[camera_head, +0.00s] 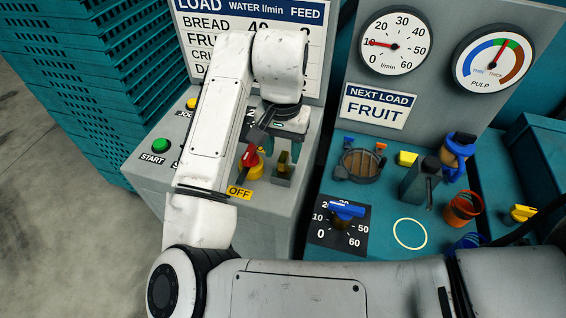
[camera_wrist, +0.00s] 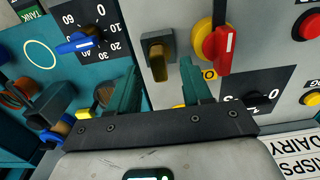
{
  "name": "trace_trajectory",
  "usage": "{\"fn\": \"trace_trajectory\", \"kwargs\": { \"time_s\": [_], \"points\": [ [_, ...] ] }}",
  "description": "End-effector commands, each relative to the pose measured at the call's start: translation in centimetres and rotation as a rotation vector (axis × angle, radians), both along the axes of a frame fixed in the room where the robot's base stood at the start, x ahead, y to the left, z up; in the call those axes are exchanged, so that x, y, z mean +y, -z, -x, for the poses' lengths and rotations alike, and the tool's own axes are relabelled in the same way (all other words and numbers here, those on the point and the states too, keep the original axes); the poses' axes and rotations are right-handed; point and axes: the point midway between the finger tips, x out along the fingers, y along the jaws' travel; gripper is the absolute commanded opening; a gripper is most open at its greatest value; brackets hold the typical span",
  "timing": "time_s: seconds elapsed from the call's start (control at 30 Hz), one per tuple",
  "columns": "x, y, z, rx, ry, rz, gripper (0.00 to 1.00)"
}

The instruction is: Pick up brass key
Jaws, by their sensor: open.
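The brass key (camera_wrist: 158,66) stands out of a dark grey lock block (camera_wrist: 157,37) on the grey control panel. In the head view the key (camera_head: 283,171) is small, beside the red and yellow switch, and partly hidden by my gripper. My gripper (camera_head: 283,150) is above the key, pointing down at the panel. In the wrist view my gripper (camera_wrist: 160,66) is open, with one green finger on each side of the key. I see a gap between the key and each finger. Whether the fingers are level with it I cannot tell.
A red-handled switch on a yellow base (camera_head: 251,163) stands close left of the key, marked OFF. A blue-handled dial (camera_head: 346,211) is to the right on the teal bench. Beyond it are a round strainer (camera_head: 360,164), a grey block and cups. Teal crates (camera_head: 95,90) are stacked left.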

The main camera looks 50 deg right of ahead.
Motion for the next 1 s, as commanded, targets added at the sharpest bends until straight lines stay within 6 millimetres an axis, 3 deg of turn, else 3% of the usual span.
{"fn": "trace_trajectory", "kwargs": {
  "time_s": [0.23,0.53,1.0],
  "points": [
    [0.0,3.0,0.1,0.002,-0.002,0.000,0.49],
    [0.0,3.4,0.1,0.000,-0.001,0.000,0.48],
    [-0.1,3.4,0.1,0.000,-0.001,0.000,0.03]
  ]
}}
